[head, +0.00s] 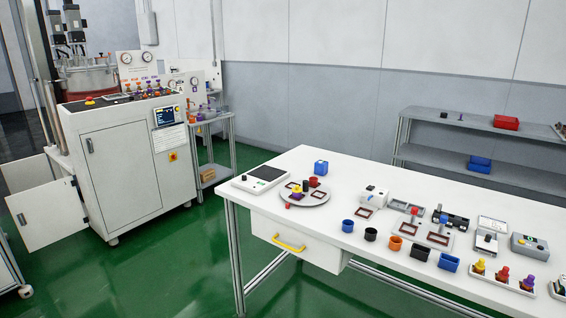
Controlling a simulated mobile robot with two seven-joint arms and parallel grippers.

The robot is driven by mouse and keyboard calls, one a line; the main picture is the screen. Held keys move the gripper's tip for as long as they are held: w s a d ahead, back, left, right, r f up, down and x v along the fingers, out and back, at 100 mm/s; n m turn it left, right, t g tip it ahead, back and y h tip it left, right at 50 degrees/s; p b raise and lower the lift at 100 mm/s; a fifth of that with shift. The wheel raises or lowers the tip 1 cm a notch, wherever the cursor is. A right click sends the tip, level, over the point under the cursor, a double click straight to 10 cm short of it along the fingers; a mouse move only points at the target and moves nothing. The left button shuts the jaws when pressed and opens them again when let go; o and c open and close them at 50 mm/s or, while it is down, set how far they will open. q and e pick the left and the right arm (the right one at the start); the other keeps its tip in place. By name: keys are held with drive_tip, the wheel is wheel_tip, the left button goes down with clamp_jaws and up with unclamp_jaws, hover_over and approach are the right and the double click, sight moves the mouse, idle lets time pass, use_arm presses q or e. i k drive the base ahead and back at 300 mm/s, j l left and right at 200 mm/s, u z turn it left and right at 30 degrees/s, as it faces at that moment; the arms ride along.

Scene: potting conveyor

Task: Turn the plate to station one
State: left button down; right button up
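The round grey plate (306,203) lies on the white table near its far left part. It carries small reddish-brown square frames (318,195) and a few small coloured parts, among them a red cylinder (313,182) and a dark one beside it. Small yellow and purple pieces sit towards its left and front. The parts are too small to make out exactly. I cannot read any station marking at this size. Neither of my grippers is in view.
Coloured cups (347,226), fixtures and small devices fill the table to the right. A drawer with a yellow handle (288,243) hangs below.

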sight(311, 196)
drive_tip(key=i+z, duration=0.1)
drive_tip(key=z, duration=0.25)
drive_tip(key=j+z, duration=0.15)
drive_tip(key=z, duration=0.25)
drive_tip(key=i+j+z, duration=0.1)
drive_tip(key=z, duration=0.25)
drive_tip(key=i+j+z, duration=0.2)
drive_tip(key=j+z, duration=0.2)
drive_tip(key=j, duration=0.25)
drive_tip(key=i+j+z, duration=0.15)
drive_tip(key=j, duration=0.2)
